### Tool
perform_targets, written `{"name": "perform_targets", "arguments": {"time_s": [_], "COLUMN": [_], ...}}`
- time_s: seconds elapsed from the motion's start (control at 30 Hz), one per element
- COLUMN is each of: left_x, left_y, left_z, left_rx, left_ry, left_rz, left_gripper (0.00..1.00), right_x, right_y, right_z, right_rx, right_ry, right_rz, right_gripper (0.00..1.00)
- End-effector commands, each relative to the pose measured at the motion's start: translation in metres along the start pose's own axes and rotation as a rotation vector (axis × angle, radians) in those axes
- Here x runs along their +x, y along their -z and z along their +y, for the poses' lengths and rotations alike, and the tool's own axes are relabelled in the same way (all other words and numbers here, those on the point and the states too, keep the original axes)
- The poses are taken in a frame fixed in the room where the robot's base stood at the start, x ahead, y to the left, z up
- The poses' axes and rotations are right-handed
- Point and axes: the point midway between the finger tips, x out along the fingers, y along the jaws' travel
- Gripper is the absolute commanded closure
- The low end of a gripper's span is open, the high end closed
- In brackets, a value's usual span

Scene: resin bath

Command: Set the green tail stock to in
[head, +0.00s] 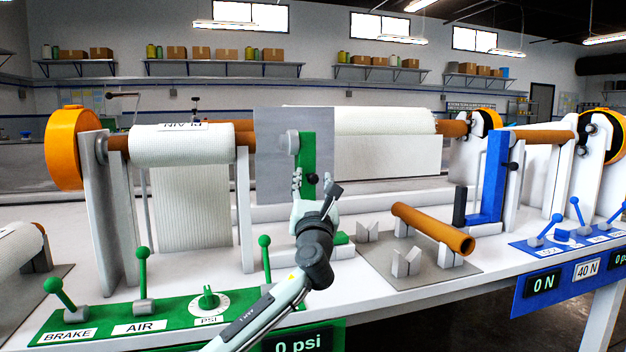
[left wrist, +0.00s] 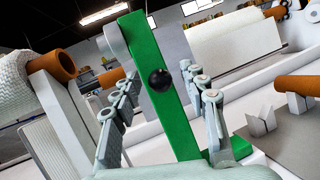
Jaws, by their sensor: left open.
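The green tail stock (head: 308,150) is a tall green upright beside the grey panel, facing the right end of the white PLAIN roll (head: 183,145). A grey round piece (head: 292,142) sits near its top left. The tail stock (left wrist: 165,90) crosses the left wrist view, tilted by the camera, with a black round knob (left wrist: 160,80) on its near face. My left gripper (head: 305,180) is open in front of the upright. In the left wrist view its fingers (left wrist: 158,82) stand either side of the knob, with nothing gripped; contact cannot be told. My right gripper is out of view.
A green panel (head: 125,324) with BRAKE, AIR and PSI controls lies at the front left. A brown tube (head: 432,228) rests on cradles to the right. A blue tail stock (head: 494,175) stands further right, above a blue control panel (head: 560,243).

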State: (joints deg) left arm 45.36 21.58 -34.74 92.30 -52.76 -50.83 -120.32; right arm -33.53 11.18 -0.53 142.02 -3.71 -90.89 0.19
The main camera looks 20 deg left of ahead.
Motion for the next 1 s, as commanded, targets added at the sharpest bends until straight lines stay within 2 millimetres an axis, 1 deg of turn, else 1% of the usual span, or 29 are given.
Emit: {"name": "perform_targets", "arguments": {"time_s": [0.03, 0.13, 0.37, 0.47, 0.73, 1.0], "left_x": [0.0045, 0.0088, 0.0097, 0.0096, 0.0094, 0.0093], "left_y": [-0.0005, 0.0000, 0.0000, 0.0000, 0.0000, 0.0001], "left_z": [0.0002, -0.0001, -0.0001, -0.0001, -0.0001, -0.0001], "left_rx": [-0.001, -0.001, -0.001, -0.001, -0.001, -0.001], "left_ry": [-0.001, 0.000, 0.000, 0.000, 0.000, 0.000], "left_rz": [0.000, 0.001, 0.000, 0.000, 0.000, 0.001], "left_gripper": [0.56, 0.56, 0.56, 0.66, 1.00, 1.00], "right_x": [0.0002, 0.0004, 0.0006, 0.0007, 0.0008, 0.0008], "right_y": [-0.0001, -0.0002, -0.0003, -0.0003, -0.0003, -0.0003], "right_z": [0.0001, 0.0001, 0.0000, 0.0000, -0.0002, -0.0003], "right_rx": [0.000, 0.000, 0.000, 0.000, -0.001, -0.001], "right_ry": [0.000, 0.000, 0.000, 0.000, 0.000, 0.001], "right_rz": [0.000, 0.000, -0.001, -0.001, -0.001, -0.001], "right_gripper": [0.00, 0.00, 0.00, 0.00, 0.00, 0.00]}}
